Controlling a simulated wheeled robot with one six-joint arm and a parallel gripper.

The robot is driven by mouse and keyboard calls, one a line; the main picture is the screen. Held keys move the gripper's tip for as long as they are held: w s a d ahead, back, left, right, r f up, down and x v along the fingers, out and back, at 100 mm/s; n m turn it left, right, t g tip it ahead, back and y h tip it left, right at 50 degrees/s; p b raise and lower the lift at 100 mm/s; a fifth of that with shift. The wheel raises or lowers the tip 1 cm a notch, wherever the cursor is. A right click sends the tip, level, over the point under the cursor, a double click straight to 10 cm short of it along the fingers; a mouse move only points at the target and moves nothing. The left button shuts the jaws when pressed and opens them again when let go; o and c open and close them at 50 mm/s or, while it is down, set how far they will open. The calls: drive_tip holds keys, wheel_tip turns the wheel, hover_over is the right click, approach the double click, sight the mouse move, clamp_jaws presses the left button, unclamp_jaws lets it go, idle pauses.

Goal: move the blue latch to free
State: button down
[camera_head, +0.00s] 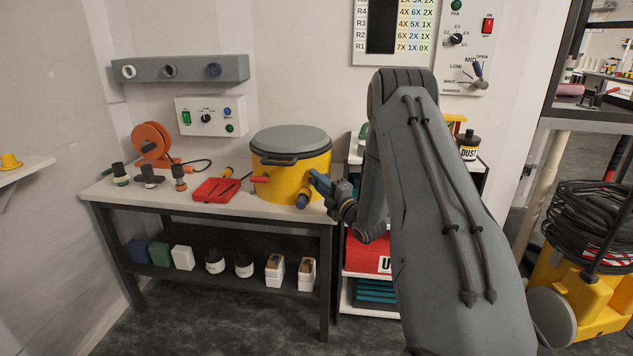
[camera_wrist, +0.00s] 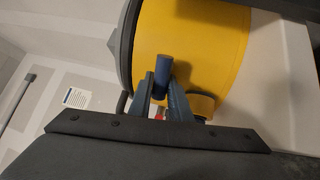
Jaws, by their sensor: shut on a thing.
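The yellow drum (camera_head: 312,170) with a grey lid (camera_head: 291,139) stands on the right end of the bench. The blue latch (camera_wrist: 163,66) is a short blue cylinder against the drum's yellow side in the wrist view. My gripper (camera_wrist: 162,88) has its two fingers on either side of the latch and is shut on it. In the head view my gripper (camera_head: 322,183) is at the drum's right front side, where its fingers largely hide the latch. A yellow spout with a dark blue end (camera_head: 303,200) sticks out just below the fingers.
A red latch (camera_head: 260,179) is on the drum's left front. A red tray (camera_head: 216,190), an orange reel (camera_head: 152,143) and several dark-topped fittings stand left on the bench. A shelf unit with a red box (camera_head: 368,252) stands close by my arm.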

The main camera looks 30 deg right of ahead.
drive_tip(key=c, duration=1.6)
unclamp_jaws()
drive_tip(key=shift+c, duration=0.2)
drive_tip(key=v, duration=0.8)
drive_tip(key=shift+b, duration=0.4)
